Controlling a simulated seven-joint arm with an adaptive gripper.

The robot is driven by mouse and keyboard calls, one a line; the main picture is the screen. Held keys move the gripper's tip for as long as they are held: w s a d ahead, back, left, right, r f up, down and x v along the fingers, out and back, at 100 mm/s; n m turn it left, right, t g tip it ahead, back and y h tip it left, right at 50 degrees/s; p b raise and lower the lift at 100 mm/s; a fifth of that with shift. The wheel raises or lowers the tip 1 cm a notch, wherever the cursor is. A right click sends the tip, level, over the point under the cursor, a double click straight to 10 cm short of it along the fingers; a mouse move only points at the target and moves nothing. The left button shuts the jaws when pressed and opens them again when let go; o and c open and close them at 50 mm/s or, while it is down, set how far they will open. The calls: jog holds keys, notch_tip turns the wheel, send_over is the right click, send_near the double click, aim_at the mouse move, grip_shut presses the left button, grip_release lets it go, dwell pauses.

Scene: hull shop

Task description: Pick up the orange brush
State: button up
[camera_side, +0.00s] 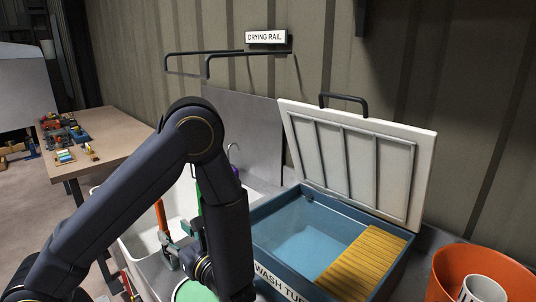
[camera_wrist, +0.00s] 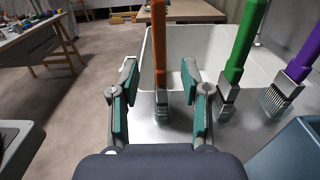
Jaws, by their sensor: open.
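The orange brush (camera_wrist: 159,45) stands upright with its handle up and its metal-banded bristle end low, in front of the white sink. In the side view its orange handle (camera_side: 161,215) rises beside my gripper (camera_side: 178,246), with its lower part hidden. In the wrist view my gripper (camera_wrist: 159,88) is open, one teal-padded finger on each side of the brush.
A green brush (camera_wrist: 243,40) and a purple brush (camera_wrist: 304,58) stand to the right, the green one close to my right finger. The white sink (camera_wrist: 203,45) is behind. The open wash tub (camera_side: 275,262), its raised lid (camera_side: 345,150) and an orange bucket (camera_side: 447,275) stand right.

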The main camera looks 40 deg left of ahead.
aim_at(164, 221)
jog(key=a, duration=0.7)
jog(key=shift+a, duration=0.25)
grip_shut()
